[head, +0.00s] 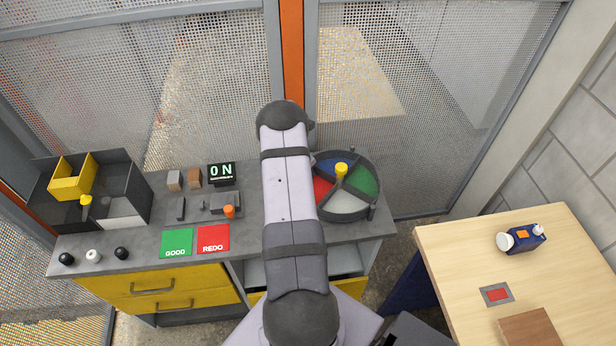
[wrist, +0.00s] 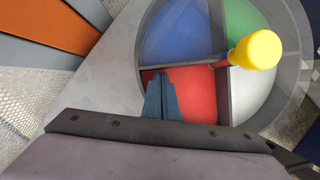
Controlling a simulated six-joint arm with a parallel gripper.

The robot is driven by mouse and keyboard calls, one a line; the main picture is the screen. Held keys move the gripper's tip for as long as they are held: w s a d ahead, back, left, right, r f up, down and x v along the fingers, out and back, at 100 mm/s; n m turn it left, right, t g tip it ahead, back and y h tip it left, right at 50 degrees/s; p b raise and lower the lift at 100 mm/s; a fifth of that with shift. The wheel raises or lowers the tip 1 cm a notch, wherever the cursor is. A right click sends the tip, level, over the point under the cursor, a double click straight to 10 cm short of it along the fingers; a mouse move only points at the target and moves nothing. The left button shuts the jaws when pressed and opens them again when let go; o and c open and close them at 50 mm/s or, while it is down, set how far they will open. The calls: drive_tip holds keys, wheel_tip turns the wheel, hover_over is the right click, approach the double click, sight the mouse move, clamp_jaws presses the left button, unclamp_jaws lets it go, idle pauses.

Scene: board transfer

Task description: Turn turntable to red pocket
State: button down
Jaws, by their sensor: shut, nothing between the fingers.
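The turntable (head: 347,216) is a round grey dish on the right end of the grey bench, split into blue, green, white and red pockets. A yellow knob (head: 341,169) stands up near its middle. In the head view the red pocket (head: 322,189) is at the left, partly hidden by my arm. In the wrist view my gripper (wrist: 157,80) is shut and empty, with its blue fingers over the red pocket (wrist: 195,92), near the divider to the blue pocket (wrist: 180,35). The knob (wrist: 255,50) is to the right of the fingers, apart from them. The head view hides my gripper behind my arm.
Left on the bench are a dark tray (head: 127,180) with a yellow bin (head: 73,182), small blocks, an ON display (head: 221,174), and green GOOD (head: 177,243) and red REDO (head: 213,239) pads. A wooden table (head: 455,250) stands at right. Mesh panels rise behind.

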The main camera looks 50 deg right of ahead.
drive_tip(key=shift+w+d+m, duration=0.1)
drive_tip(key=shift+d+m, duration=0.05)
drive_tip(key=shift+m, duration=0.15)
drive_tip(key=shift+d+r, duration=0.1)
drive_tip(key=shift+r, duration=0.1)
drive_tip(key=shift+w+r+p, duration=0.1)
drive_tip(key=shift+r+p, duration=0.25)
drive_tip(key=shift+r, duration=0.25)
drive_tip(key=s+a+p+v, duration=0.1)
drive_tip(key=p+v, duration=0.1)
drive_tip(key=v, duration=0.6)
drive_tip(key=shift+a+r, duration=0.1)
drive_tip(key=shift+r, duration=0.05)
